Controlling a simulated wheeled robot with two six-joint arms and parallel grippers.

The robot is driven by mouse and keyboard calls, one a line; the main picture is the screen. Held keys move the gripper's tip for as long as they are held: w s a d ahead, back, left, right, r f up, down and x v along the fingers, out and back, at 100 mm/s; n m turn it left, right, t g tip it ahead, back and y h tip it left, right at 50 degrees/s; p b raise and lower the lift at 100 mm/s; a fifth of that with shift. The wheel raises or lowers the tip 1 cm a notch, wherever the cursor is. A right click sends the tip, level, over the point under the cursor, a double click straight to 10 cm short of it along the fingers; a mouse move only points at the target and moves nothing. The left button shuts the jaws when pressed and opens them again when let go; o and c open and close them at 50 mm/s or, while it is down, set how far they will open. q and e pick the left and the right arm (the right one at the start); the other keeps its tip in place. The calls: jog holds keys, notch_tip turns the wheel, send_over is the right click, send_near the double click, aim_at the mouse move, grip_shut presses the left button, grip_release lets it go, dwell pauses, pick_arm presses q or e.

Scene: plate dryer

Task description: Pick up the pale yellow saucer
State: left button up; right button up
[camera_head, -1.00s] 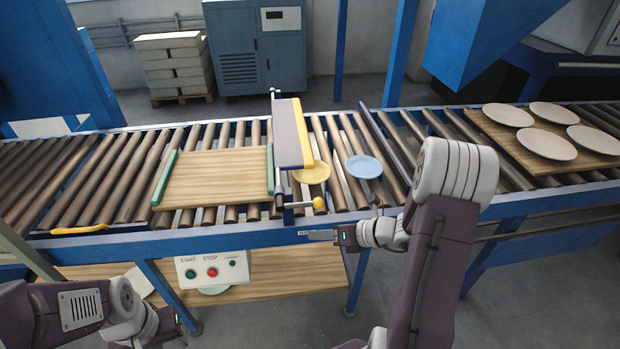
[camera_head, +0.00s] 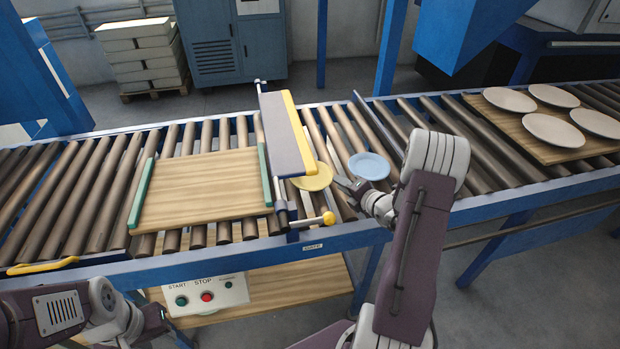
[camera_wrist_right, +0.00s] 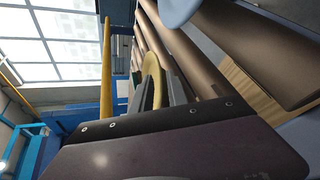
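The pale yellow saucer (camera_head: 316,178) lies on the rollers in the head view, partly hidden by the grey and yellow barrier. My right gripper (camera_head: 340,181) is at the saucer's right side, with its fingertips close to the rim. In the right wrist view the saucer (camera_wrist_right: 152,82) shows edge-on between the two grey fingers of my right gripper (camera_wrist_right: 154,88). The fingers look parted around the rim; whether they touch it is hard to see. My left arm is at the lower left of the head view, with its fingertips out of sight.
The barrier (camera_head: 287,140) stands just left of the saucer, with a yellow-knobbed rod in front. A light blue saucer (camera_head: 369,165) is close to the right. A wooden board (camera_head: 200,187) lies left. Several beige plates (camera_head: 552,129) stand on another board at right.

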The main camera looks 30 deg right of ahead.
aim_at(332, 188)
jog(key=x, duration=0.5)
jog(key=shift+s+a, duration=0.1)
jog(key=shift+a, duration=0.05)
jog(key=shift+s, duration=0.1)
grip_shut()
dwell(1.1)
